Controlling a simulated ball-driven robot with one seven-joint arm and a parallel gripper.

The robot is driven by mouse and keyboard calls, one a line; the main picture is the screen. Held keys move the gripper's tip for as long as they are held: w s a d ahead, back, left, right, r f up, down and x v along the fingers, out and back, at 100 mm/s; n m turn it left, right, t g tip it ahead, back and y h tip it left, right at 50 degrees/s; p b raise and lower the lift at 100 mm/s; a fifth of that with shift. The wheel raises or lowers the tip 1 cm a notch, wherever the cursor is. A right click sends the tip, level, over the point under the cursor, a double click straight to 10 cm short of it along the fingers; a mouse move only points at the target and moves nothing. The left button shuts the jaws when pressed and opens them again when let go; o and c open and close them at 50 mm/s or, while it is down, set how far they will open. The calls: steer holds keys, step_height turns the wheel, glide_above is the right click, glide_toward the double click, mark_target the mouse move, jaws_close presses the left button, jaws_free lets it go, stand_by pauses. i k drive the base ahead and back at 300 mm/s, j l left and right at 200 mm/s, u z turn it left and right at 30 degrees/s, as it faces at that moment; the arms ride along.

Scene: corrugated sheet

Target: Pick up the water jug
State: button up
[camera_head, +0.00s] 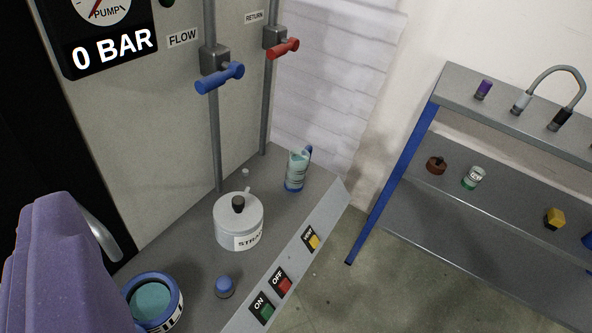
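The water jug (296,172) looks clear with pale teal contents, a blue band near its base and a blue handle at its upper right. It stands upright at the far end of the grey bench top (318,193). A large purple part, which seems to be my gripper (65,265), fills the lower left. It is well apart from the jug, with the strainer pot between them. Its fingertips cannot be made out, so I cannot tell whether it is open or shut.
A grey lidded pot (236,228) marked "STRA…", a blue-rimmed round container (153,302) and a blue knob (224,286) are on the bench. Vertical pipes with blue (219,78) and red (283,48) valve handles rise behind. A shelf unit (470,225) stands right.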

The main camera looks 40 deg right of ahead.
mark_target(298, 158)
steer(key=i+l, duration=0.15)
steer(key=l, duration=0.2)
steer(key=i+l, duration=0.2)
steer(key=l, duration=0.2)
steer(key=i+l, duration=0.15)
steer(key=l, duration=0.2)
steer(key=i+l, duration=0.15)
steer(key=l, duration=0.2)
steer(key=i+l+u, duration=0.1)
steer(key=l, duration=0.3)
steer(key=i+l, duration=0.4)
steer(key=l, duration=0.35)
steer(key=i+l, duration=0.15)
steer(key=l, duration=0.2)
